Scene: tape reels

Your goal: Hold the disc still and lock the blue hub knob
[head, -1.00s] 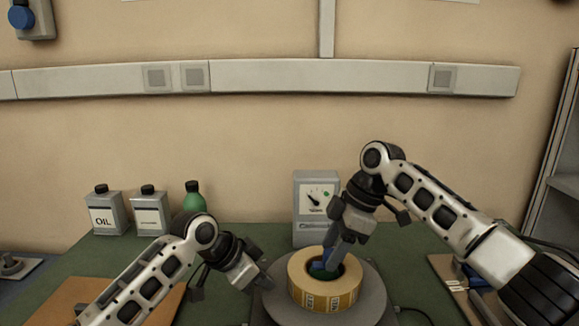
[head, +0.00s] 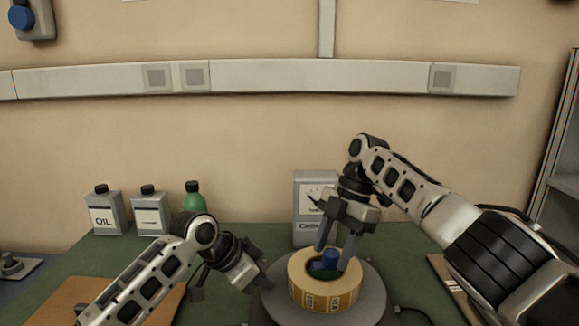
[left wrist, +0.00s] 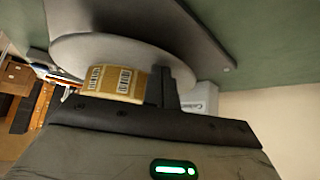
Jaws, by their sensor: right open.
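The blue hub knob (head: 330,256) stands in the middle of a yellow label roll (head: 325,296) with a green core. The roll sits on the grey disc (head: 374,296), and both also show in the left wrist view, the roll (left wrist: 112,82) and the disc (left wrist: 90,47). My right gripper (head: 333,259) is open, with one finger on each side of the knob, pointing down. My left gripper (head: 262,277) is at the disc's left edge. In the left wrist view a dark finger (left wrist: 167,88) overlaps the disc's rim; its grip cannot be made out.
Oil cans (head: 105,215) and a green bottle (head: 193,198) stand at the back left. A brown board (head: 70,297) lies front left. Green table shows between them.

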